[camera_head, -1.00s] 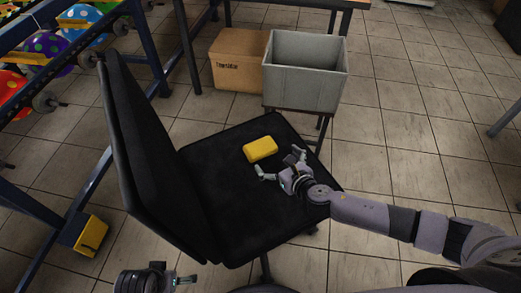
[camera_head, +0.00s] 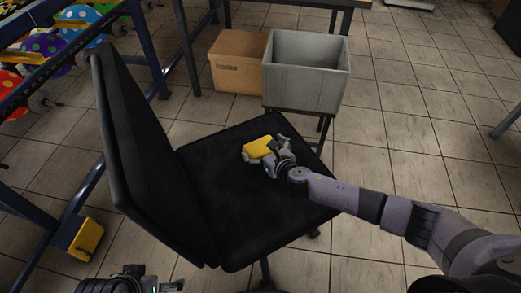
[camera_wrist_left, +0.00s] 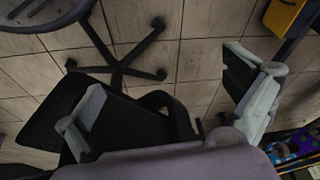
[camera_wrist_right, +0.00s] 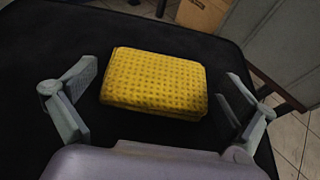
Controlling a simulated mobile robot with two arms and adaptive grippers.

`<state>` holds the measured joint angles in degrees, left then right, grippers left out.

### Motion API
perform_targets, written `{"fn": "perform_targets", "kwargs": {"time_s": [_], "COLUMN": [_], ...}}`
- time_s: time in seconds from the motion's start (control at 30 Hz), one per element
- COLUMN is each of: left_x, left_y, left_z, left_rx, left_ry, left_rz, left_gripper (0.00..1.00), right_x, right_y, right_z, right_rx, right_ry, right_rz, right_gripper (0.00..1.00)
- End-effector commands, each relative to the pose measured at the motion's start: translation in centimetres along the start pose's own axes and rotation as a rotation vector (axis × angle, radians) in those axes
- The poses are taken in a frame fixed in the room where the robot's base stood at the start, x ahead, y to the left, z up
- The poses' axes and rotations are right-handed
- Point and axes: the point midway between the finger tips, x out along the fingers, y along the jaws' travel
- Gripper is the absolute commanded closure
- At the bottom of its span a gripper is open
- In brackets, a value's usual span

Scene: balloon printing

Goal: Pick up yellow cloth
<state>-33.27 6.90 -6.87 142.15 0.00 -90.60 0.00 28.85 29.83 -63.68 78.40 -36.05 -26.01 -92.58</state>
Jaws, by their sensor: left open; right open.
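The yellow cloth (camera_head: 258,147) is a folded, textured block lying on the black chair seat (camera_head: 215,195). My right gripper (camera_head: 263,155) is at the cloth with its fingers open. In the right wrist view the cloth (camera_wrist_right: 155,83) lies between and just ahead of the two open fingers (camera_wrist_right: 158,100), with a gap on each side. My left gripper (camera_head: 165,285) is low at the bottom left of the head view. In the left wrist view its fingers (camera_wrist_left: 165,95) are wide apart and empty, above the floor and chair base.
The chair's backrest (camera_head: 150,150) rises left of the seat. A grey bin (camera_head: 305,85) and a cardboard box (camera_head: 237,75) stand behind the chair. A blue rack with colourful balloons (camera_head: 60,50) is at the left. Open tiled floor (camera_head: 410,150) lies to the right.

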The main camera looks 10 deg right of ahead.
Motion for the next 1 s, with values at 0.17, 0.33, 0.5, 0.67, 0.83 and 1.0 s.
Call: {"fn": "perform_targets", "kwargs": {"time_s": [0.17, 0.33, 0.5, 0.67, 0.83, 1.0], "left_x": [0.08, 0.07, 0.07, 0.08, 0.08, 0.03], "left_y": [0.00, 0.01, 0.00, 0.01, 0.01, 0.01], "left_z": [-0.01, -0.02, -0.02, -0.02, -0.02, -0.04], "left_rx": [0.000, 0.000, 0.000, 0.000, 0.000, 0.000], "left_ry": [0.001, 0.001, 0.001, 0.002, 0.002, 0.002], "left_rz": [0.000, 0.000, 0.000, 0.000, 0.000, 0.000], "left_gripper": [0.00, 0.00, 0.00, 0.00, 0.00, 0.00], "right_x": [0.33, 0.30, 0.29, 0.28, 0.28, 0.25], "right_y": [0.00, -0.01, -0.01, -0.01, -0.01, -0.01], "right_z": [0.02, 0.02, 0.01, 0.01, 0.02, 0.10], "right_rx": [0.000, 0.001, 0.001, 0.001, 0.001, 0.001], "right_ry": [0.001, 0.001, 0.001, 0.001, 0.000, 0.000], "right_rz": [0.000, 0.000, 0.000, 0.000, 0.000, 0.000], "right_gripper": [0.00, 0.05, 0.16, 0.27, 0.33, 0.33]}}
